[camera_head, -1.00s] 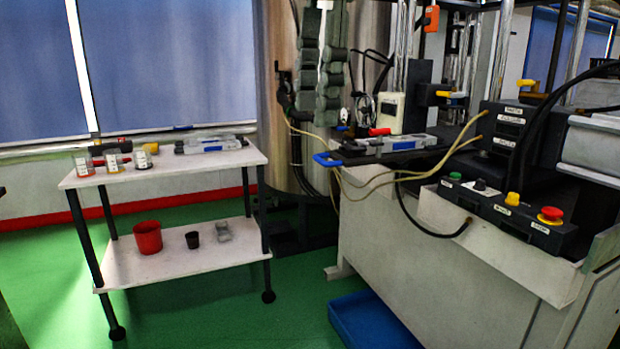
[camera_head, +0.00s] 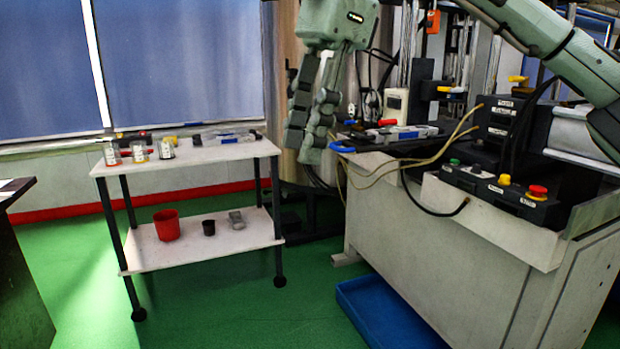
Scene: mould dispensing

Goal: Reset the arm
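My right gripper (camera_head: 301,154) hangs with its fingers pointing down in the upper middle of the head view. Its grey-green arm comes in from the top right. Its two fingers are apart, seen at a slant, with nothing visible between them. My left gripper is out of view.
Several small jars (camera_head: 139,151) and a mould-like piece (camera_head: 226,136) are on the table's top. A red cup (camera_head: 167,226), a black cup (camera_head: 208,228) and a grey block (camera_head: 236,219) are on its lower shelf. A blue tray (camera_head: 385,315) lies on the green floor.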

